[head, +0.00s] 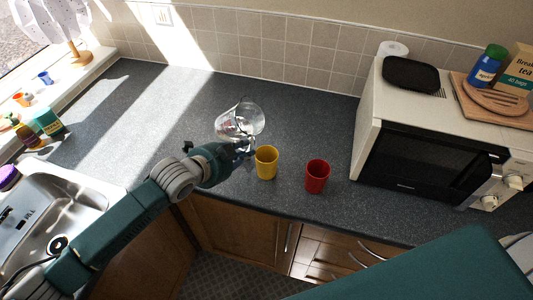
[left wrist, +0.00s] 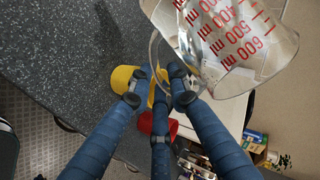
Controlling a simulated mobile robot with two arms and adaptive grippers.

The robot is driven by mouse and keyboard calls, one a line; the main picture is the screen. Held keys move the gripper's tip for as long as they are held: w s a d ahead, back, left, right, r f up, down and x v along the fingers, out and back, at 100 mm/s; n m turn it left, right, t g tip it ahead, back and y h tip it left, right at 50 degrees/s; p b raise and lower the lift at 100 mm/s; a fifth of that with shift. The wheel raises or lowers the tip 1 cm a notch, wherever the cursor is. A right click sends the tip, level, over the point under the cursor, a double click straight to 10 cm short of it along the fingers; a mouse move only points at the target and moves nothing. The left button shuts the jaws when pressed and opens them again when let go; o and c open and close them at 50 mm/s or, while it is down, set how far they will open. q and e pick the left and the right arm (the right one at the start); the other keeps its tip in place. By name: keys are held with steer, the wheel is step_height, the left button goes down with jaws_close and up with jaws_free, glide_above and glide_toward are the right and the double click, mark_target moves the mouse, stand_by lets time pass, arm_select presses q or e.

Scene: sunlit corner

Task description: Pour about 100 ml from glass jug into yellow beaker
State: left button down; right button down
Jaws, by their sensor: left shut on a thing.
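The clear glass jug (head: 240,119) with red measuring marks is in my left gripper (head: 248,149), which is shut on its handle. The jug looks tilted, behind and slightly left of the yellow beaker (head: 266,163). In the left wrist view the jug (left wrist: 228,38) fills the upper right, and the fingers (left wrist: 158,84) are around its handle. The yellow beaker stands upright on the counter, partly hidden by the fingers in the left wrist view (left wrist: 122,78). I cannot make out liquid in the jug or a stream. My right gripper is out of view.
A red beaker (head: 317,177) stands just right of the yellow one. A white microwave (head: 368,112) stands further right. A steel sink (head: 75,212) is at the left. The grey counter (head: 150,105) is clear behind and left of the jug.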

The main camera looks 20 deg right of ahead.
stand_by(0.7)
arm_select(q)
steer(key=shift+w+f+n+g+h+b, duration=0.15)
steer(key=shift+n+g+h+b, duration=0.4)
steer(key=shift+b, duration=0.55)
steer(key=f+n+g+h+b, duration=0.1)
steer(key=b, duration=0.4)
steer(key=w+a+f+n+h+b, duration=0.1)
steer(key=b, duration=0.5)
steer(key=f+n+g+h+b, duration=0.1)
steer(key=n+b, duration=0.1)
steer(key=b, duration=0.4)
steer(key=shift+w+a+g, duration=0.35)
steer(key=shift+r, duration=0.15)
